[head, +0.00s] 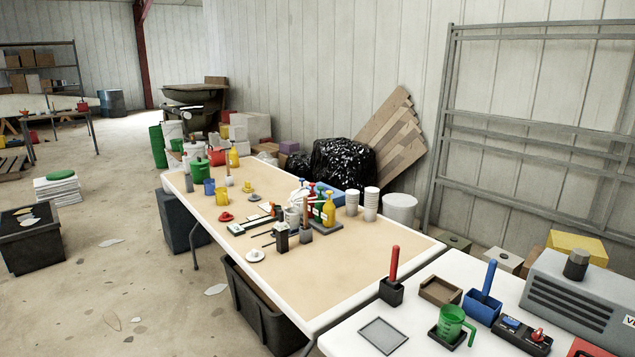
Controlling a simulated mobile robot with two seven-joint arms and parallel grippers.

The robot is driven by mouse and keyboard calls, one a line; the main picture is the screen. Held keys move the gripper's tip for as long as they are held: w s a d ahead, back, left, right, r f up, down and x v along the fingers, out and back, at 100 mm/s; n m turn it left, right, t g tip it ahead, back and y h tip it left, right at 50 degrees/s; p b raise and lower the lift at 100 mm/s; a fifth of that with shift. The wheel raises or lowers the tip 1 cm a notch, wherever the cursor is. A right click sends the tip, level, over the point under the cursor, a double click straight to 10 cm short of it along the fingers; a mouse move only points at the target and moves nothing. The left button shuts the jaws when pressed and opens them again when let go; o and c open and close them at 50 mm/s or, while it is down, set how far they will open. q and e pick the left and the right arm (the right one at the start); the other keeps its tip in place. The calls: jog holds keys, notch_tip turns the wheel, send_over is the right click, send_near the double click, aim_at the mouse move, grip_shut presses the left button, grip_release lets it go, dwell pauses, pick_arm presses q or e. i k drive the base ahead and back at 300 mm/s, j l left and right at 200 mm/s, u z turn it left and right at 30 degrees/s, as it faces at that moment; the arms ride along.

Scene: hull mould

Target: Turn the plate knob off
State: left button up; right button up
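A low black box (522,334) lies on the white table at the lower right. A red knob (538,335) sits at its right end, and a small blue part shows at its left end. This may be the plate knob, but I see no clear marking, and its setting is too small to read. A flat grey square plate (384,335) lies at the table's front left. Neither of my grippers is in view.
Around the box stand a green jug (451,325), a blue holder (482,307), a black holder (391,291), a brown tray (440,290) and a grey ribbed machine (580,299). A longer cluttered table (350,285) adjoins. Open floor (120,280) lies left.

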aim_at(537, 336)
jog(key=k+z, duration=0.15)
jog(key=z, duration=1.05)
